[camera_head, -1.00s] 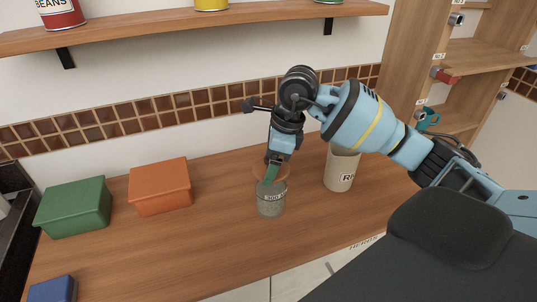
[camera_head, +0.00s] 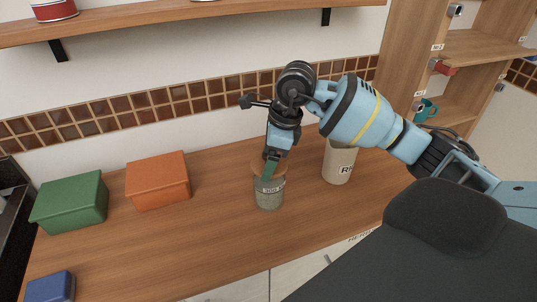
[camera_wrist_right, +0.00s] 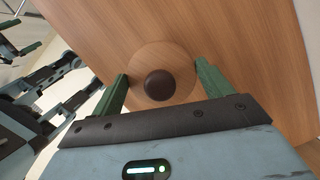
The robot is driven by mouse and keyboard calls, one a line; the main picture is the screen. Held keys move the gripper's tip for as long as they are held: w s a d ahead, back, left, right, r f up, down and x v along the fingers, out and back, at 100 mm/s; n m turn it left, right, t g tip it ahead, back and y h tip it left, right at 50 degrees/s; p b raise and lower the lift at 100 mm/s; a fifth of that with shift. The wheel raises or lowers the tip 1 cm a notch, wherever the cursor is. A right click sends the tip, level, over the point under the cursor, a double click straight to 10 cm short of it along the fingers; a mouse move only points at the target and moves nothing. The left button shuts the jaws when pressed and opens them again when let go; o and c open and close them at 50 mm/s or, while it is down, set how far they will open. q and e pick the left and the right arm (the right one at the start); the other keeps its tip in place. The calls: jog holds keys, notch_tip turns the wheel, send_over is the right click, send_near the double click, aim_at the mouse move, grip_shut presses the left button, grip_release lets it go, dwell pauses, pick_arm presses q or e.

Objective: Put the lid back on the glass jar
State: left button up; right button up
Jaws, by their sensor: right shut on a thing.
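The glass jar (camera_head: 269,199) stands upright on the wooden counter, with a label on its front and grainy contents. My right gripper (camera_head: 270,166) is directly above it, pointing down. It is shut on the round wooden lid (camera_head: 256,166), which is at the jar's mouth. I cannot tell whether the lid rests on the rim or is slightly above it. In the right wrist view the lid (camera_wrist_right: 147,60) with its dark round knob (camera_wrist_right: 160,85) is between the two green fingers. The lid hides the jar there. Parts of what may be my left arm show at that view's left edge.
A beige canister (camera_head: 339,163) stands close to the right of the jar. An orange box (camera_head: 157,182) and a green box (camera_head: 70,203) are to the left, with a blue box (camera_head: 50,288) at the front left. A shelf (camera_head: 170,22) hangs above. The counter (camera_head: 190,240) is clear in front.

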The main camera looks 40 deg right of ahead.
jog(key=shift+f, duration=0.15)
jog(key=o, duration=0.9)
jog(key=shift+o, duration=0.2)
jog(key=v, duration=0.8)
jog(key=shift+a, duration=0.1)
jog(key=shift+f, duration=0.1)
